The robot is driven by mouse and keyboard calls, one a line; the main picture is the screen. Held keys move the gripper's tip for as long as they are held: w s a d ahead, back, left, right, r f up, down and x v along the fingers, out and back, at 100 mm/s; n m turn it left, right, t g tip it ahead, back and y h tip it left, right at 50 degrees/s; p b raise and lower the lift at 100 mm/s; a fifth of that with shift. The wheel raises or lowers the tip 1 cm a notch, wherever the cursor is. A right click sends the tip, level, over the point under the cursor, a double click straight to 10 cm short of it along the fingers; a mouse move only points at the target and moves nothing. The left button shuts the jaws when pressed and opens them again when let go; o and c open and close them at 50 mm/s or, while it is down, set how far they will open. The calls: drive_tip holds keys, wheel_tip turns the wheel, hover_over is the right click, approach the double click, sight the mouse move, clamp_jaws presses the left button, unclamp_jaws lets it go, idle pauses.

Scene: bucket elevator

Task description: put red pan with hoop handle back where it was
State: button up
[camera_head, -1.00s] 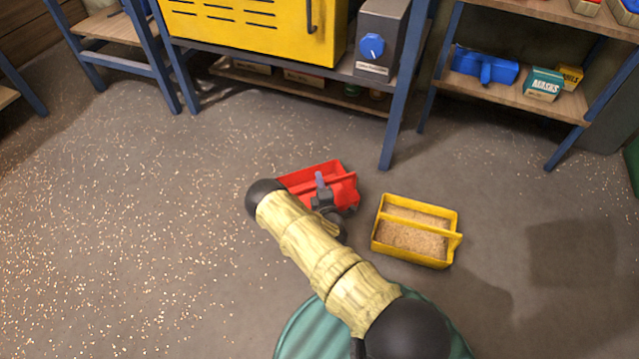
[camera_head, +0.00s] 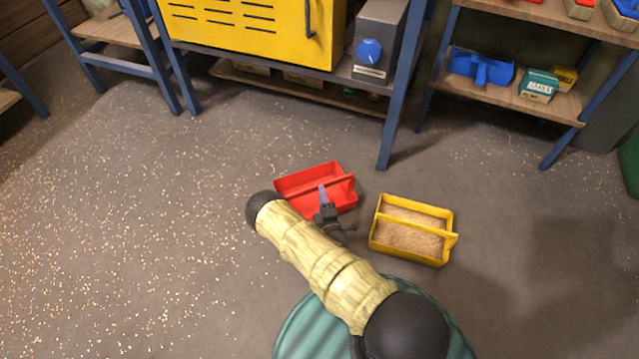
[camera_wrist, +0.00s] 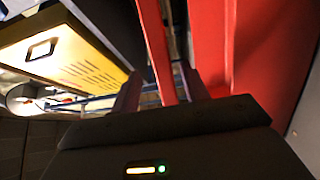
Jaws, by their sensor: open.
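The red pan with the hoop handle (camera_head: 328,171) sits on the floor in the middle of the head view, left of the yellow pan. Its handle runs lengthwise across its top. My gripper (camera_head: 323,192) is at the near side of the red pan, with its fingers reaching to the handle. In the wrist view the gripper (camera_wrist: 158,92) is open, and a red strip of the pan (camera_wrist: 155,45) shows between its fingers. A large red wall fills the right of that view. Whether the fingers touch the handle cannot be told.
A yellow pan (camera_head: 446,240) with tan grains stands just right. A yellow cabinet (camera_head: 250,28) on a blue-legged stand is behind. A blue pan (camera_head: 480,68) and boxes (camera_head: 538,84) fill a shelf at the right. Pale grains litter the left floor.

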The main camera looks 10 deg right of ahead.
drive_tip(key=s+p, duration=0.2)
drive_tip(key=s, duration=0.4)
drive_tip(key=shift+a, duration=0.1)
drive_tip(key=w+d+r+m+g+h, duration=0.1)
drive_tip(key=w+r+m+g+h, duration=0.3)
drive_tip(key=w+r+m+g, duration=0.25)
wheel_tip(320, 180, up, 10)
drive_tip(key=a+m+g+y, duration=0.1)
drive_tip(key=m+g, duration=0.2)
drive_tip(key=m, duration=0.5)
drive_tip(key=s+a+r+m+g+y, duration=0.1)
drive_tip(key=s+r+m+g+y, duration=0.2)
drive_tip(key=s+r, duration=1.7)
drive_tip(key=s+g, duration=0.2)
drive_tip(key=g, duration=0.1)
drive_tip(key=shift+r, duration=0.35)
